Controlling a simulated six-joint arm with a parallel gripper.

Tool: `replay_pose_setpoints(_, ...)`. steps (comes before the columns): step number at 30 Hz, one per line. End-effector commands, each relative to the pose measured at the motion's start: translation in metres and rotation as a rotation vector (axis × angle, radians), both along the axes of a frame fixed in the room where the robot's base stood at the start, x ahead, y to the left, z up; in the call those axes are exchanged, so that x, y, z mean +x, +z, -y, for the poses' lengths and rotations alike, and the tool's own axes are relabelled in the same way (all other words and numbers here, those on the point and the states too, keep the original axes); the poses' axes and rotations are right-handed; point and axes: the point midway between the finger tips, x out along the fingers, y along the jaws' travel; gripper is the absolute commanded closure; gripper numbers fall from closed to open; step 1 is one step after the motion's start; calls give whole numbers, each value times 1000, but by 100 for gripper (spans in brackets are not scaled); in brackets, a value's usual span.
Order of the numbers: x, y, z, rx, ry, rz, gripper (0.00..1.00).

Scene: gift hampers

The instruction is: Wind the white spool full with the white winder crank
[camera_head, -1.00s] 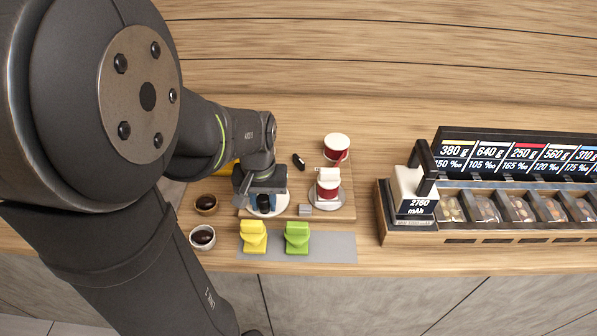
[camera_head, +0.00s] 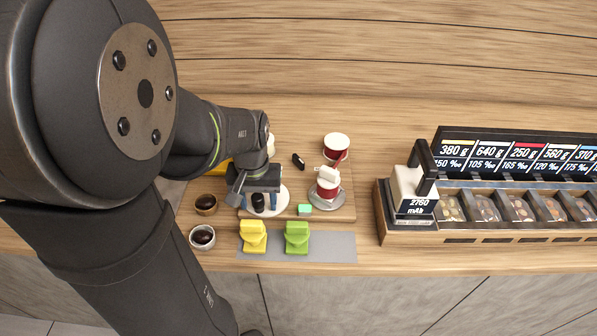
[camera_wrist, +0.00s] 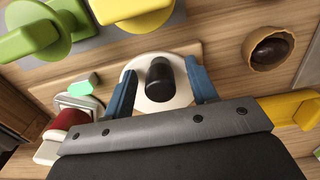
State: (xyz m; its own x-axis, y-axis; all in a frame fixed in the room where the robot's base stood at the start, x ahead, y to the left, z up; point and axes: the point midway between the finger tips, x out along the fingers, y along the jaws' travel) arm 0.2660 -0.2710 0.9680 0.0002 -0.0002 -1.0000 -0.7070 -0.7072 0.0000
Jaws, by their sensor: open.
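The white winder crank shows as a white disc (camera_head: 283,198) with an upright black knob (camera_wrist: 159,80) on the wooden board. My gripper (camera_head: 259,200) is over this disc. In the wrist view its two blue fingers (camera_wrist: 160,72) stand apart on either side of the knob, with gaps showing, so it is open and holds nothing. To the right, a spool with white parts and dark red winding (camera_head: 328,187) sits on a silver round plate. It also shows at the left of the wrist view (camera_wrist: 70,120). A small block (camera_head: 304,210) between crank and spool is green.
A second white-topped red reel (camera_head: 337,142) stands behind the spool. A yellow piece (camera_head: 253,236) and a green piece (camera_head: 297,238) stand on a grey mat in front. A tray rack (camera_head: 480,232) is at right.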

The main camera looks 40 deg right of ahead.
Motion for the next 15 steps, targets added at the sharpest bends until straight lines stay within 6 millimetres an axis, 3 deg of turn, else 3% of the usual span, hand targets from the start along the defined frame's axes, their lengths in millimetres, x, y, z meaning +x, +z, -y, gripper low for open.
replay_pose_setpoints(5,0,3,0,-1,0,1,47)
replay_pose_setpoints(15,0,36,0,-2,0,2,47)
